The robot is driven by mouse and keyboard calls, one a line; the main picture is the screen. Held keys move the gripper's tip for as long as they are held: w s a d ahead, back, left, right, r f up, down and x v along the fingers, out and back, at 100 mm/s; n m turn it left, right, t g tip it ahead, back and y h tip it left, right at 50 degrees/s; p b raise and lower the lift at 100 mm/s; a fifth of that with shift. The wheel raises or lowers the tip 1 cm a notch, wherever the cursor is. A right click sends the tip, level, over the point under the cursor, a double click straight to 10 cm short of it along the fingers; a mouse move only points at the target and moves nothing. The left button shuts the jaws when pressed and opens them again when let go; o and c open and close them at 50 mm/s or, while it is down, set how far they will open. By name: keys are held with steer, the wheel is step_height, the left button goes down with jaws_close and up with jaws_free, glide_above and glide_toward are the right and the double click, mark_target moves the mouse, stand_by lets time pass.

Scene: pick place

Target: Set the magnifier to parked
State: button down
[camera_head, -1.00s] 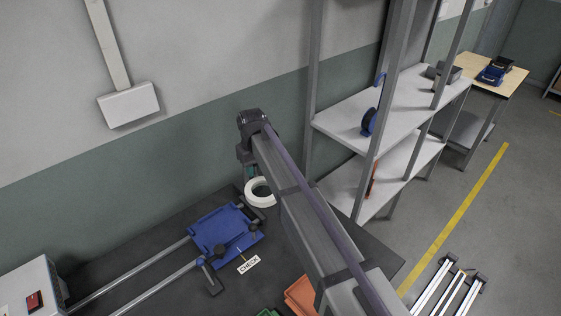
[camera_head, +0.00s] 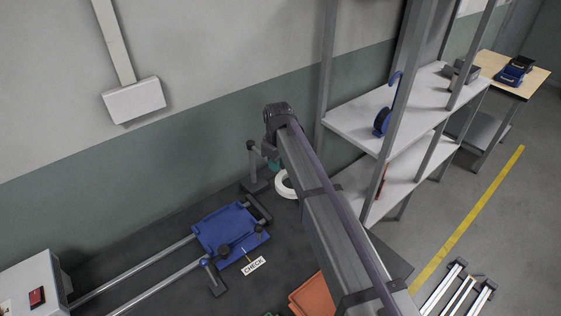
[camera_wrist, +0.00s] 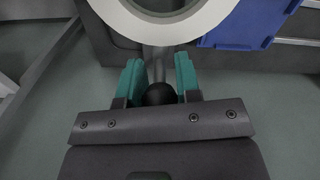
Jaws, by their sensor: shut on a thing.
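The magnifier shows in the head view as a white ring (camera_head: 281,188) at the back of the dark bench, partly hidden by my arm. A grey post on a foot (camera_head: 254,183) stands just left of it. In the wrist view the ring (camera_wrist: 165,34) fills the top centre, with a grey stem and black knob (camera_wrist: 158,95) below it. My gripper (camera_wrist: 158,75) has teal fingers on both sides of the stem and knob, shut on this handle. In the head view my gripper (camera_head: 273,165) is mostly hidden beside the ring.
A blue carriage (camera_head: 225,225) sits on two rails left of the ring, with a CHECK label (camera_head: 254,265) in front. An orange tray (camera_head: 313,297) lies near the bench front. A grey shelf rack (camera_head: 365,124) stands to the right.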

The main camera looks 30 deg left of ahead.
steer(key=shift+w, duration=0.1)
steer(key=c, duration=0.8)
jaws_free()
steer(key=shift+c, duration=0.2)
step_height(320, 180, up, 11)
steer(key=p, duration=1.1)
steer(key=shift+r, duration=0.1)
steer(key=shift+f, duration=0.2)
